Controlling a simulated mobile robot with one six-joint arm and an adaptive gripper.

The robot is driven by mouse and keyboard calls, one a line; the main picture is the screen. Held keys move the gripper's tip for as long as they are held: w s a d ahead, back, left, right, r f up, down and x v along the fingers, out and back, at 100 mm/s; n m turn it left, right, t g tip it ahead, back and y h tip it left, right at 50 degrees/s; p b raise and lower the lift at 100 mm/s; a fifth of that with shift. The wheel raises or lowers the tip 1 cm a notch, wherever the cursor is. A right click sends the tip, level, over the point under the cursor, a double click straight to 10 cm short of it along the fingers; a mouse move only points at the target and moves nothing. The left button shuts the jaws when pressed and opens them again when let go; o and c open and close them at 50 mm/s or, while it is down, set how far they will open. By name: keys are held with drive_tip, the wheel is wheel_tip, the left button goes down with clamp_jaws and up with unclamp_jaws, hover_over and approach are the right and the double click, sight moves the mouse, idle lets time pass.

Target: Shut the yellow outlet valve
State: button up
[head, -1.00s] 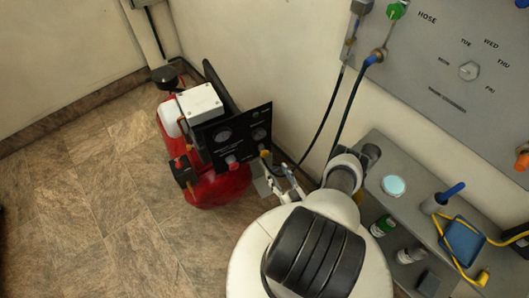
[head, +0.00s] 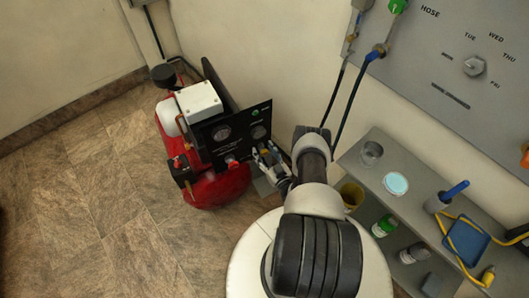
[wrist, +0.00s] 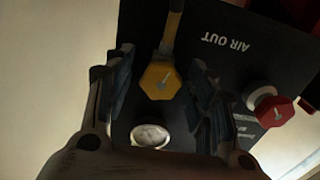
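The yellow outlet valve (wrist: 160,80) shows in the wrist view as a yellow hexagonal body with a yellow lever running toward the top edge. It sits on the black panel (wrist: 225,70) beside the upside-down "AIR OUT" label. My gripper (wrist: 162,85) is open, one finger pad on each side of the valve's hexagonal part, with visible gaps between. Nothing is held. In the head view my gripper (head: 268,160) is at the right side of the black panel of the red compressor (head: 217,187). The valve is largely hidden there by my gripper.
A red knob (wrist: 272,108) and a round pale fitting (wrist: 150,135) are close to my fingers on the panel. A grey shelf (head: 405,215) with cups and bottles stands right of my arm. Dark hoses (head: 345,100) hang from the wall panel behind my arm.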

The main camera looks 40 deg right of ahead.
drive_tip(key=c, duration=1.1)
drive_tip(key=shift+o, duration=0.2)
drive_tip(key=shift+m, duration=0.8)
drive_tip(key=o, duration=1.1)
drive_tip(key=shift+s, duration=0.15)
drive_tip(key=v, duration=1.1)
drive_tip(key=shift+s, duration=0.4)
drive_tip(key=shift+f, duration=0.1)
